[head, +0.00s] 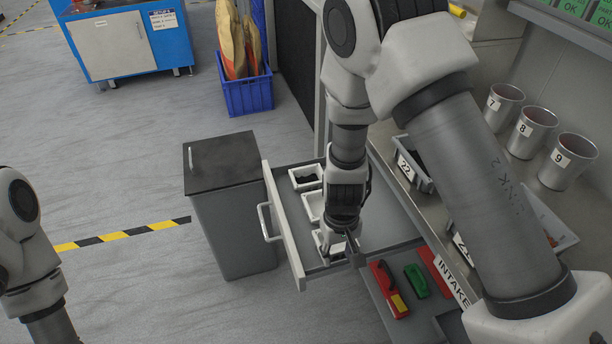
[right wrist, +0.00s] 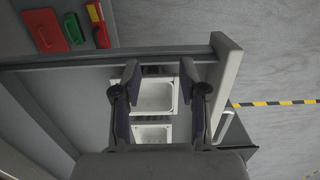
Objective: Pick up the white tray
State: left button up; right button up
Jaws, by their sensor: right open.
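Three small white trays lie in a row in an open drawer (head: 381,206). The far white tray (head: 305,187) has dark contents. The middle white tray (head: 310,207) looks empty and is partly hidden by my right arm. The near white tray (head: 323,249) is partly covered by my right gripper (head: 345,252), which points down at it. In the right wrist view the open fingers of my right gripper (right wrist: 160,68) are spread over the row, with a white tray (right wrist: 156,97) between them and another (right wrist: 152,133) below. I see no grip on any tray. My left gripper is out of view.
The drawer front (head: 282,225) with its handle rises at the left, beside a grey cabinet (head: 230,205). Red and green tools (head: 390,290) lie to the right. Numbered metal cups (head: 534,130) and a grey bin (head: 411,165) stand on the bench.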

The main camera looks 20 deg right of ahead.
aim_at(303, 178)
jog(key=i, duration=0.9)
